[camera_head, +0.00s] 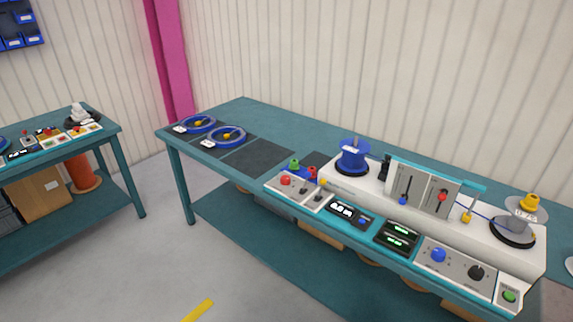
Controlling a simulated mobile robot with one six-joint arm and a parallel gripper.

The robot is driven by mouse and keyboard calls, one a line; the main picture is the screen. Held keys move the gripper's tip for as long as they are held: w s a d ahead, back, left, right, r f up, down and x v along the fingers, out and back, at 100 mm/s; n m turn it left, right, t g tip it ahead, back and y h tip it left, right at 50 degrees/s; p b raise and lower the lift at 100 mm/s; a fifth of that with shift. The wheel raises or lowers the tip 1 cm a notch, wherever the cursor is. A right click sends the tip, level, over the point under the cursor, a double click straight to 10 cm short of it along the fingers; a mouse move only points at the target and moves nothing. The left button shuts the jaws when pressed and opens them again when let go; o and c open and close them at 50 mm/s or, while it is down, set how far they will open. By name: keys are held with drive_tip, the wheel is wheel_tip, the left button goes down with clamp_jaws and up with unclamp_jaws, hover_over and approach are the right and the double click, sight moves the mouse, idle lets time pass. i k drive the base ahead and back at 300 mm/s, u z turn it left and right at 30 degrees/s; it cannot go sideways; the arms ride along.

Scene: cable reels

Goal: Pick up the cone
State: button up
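No part of my gripper shows in this view. I cannot be sure which thing is the cone. A grey, cone-like piece (521,223) with a yellow knob (529,203) on top stands on a black round base at the right end of the white machine. A wide translucent disc sits around its upper part. An orange-red upright piece with a flared base (84,173) stands on the lower shelf of the left table, partly hidden by the tabletop.
The long teal table (245,110) carries the white winding machine (440,225), a blue reel (354,156) and two blue cable coils (228,137). The left table (112,134) holds small devices above a cardboard box (42,195). Grey floor (150,260) lies open between the tables.

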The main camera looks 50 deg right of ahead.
sight(294, 166)
drive_tip(key=z, duration=0.25)
drive_tip(key=i, duration=1)
drive_tip(key=z, duration=0.4)
